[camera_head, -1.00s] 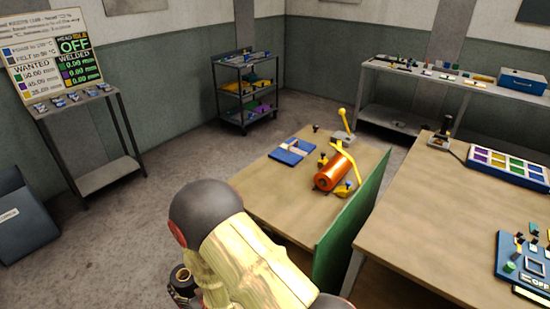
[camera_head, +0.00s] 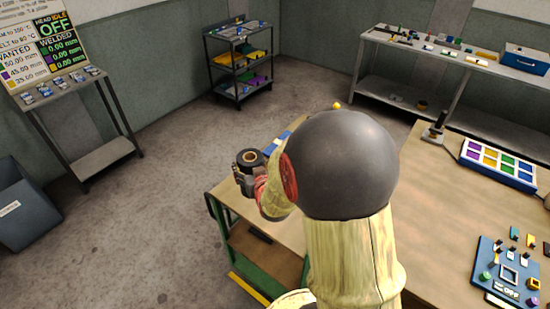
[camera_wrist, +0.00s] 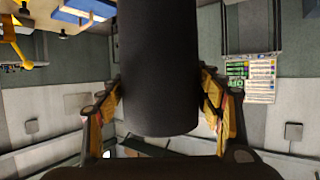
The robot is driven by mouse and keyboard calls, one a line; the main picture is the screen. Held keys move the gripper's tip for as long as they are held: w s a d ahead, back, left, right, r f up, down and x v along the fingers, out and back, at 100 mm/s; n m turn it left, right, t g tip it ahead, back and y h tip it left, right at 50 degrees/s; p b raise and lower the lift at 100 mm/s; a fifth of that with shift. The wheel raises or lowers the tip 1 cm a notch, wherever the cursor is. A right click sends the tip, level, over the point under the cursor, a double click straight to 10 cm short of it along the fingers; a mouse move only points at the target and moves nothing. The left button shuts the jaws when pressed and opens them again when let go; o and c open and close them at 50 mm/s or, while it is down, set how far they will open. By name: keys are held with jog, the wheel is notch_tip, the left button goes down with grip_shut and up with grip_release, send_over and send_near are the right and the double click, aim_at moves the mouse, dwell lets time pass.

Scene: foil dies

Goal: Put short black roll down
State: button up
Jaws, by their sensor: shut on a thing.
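The black roll (camera_head: 249,157), with a tan core at its top end, is held upright in my gripper (camera_head: 247,181) in the head view. The roll appears over or just beside the left end of the wooden bench (camera_head: 284,224); I cannot tell its height above it. In the wrist view the black roll (camera_wrist: 158,60) fills the middle, and my gripper (camera_wrist: 160,112) has a finger pressed to each side of it. My arm hides most of the bench top in the head view, including the spot where an orange roll stood earlier.
A blue item (camera_head: 278,143) shows partly on the bench behind the roll. A larger wooden table (camera_head: 440,215) at right carries a coloured tray (camera_head: 498,165) and a blue panel (camera_head: 506,272). A grey bin (camera_head: 22,215) and a shelved cart (camera_head: 240,62) stand apart.

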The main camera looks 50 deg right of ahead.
jog(key=shift+d+r, duration=0.25)
jog(key=shift+d, duration=0.15)
jog(key=w+d+f+b, duration=0.2)
jog(key=w+d+f, duration=0.6)
jog(key=f, duration=0.5)
jog(key=shift+w+d, duration=0.3)
jog(key=shift+w, duration=1)
jog(key=shift+f, duration=0.15)
jog(key=o, duration=1.6)
jog(key=shift+o, duration=0.2)
